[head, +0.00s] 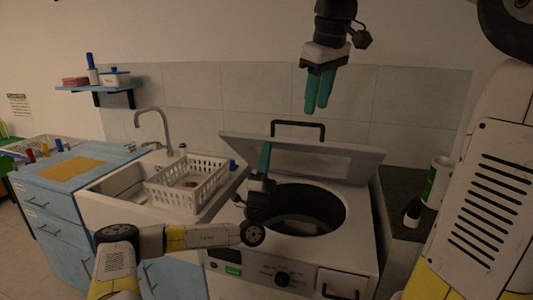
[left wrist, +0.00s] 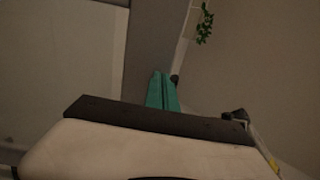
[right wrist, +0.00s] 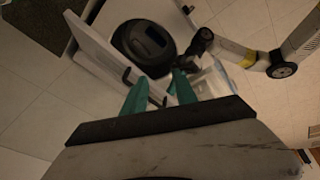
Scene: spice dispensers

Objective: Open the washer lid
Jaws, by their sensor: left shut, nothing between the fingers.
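The washer (head: 360,258) is a white top-loader with its dark round drum opening (head: 300,208) uncovered. Its lid (head: 340,152) is raised and tilted back at the rear, with a dark bar handle (head: 298,124) along its upper edge. My left gripper (head: 265,150) is shut and empty, pointing up at the left part of the lid's underside; I cannot tell whether it touches. In the left wrist view its fingers (left wrist: 161,90) are together. My right gripper (head: 317,108) hangs above and behind the lid, empty, with its fingers (right wrist: 158,95) apart in the right wrist view.
A sink (head: 112,190) with a white basket (head: 190,182) is left of the washer. A tiled wall (head: 240,105) stands behind.

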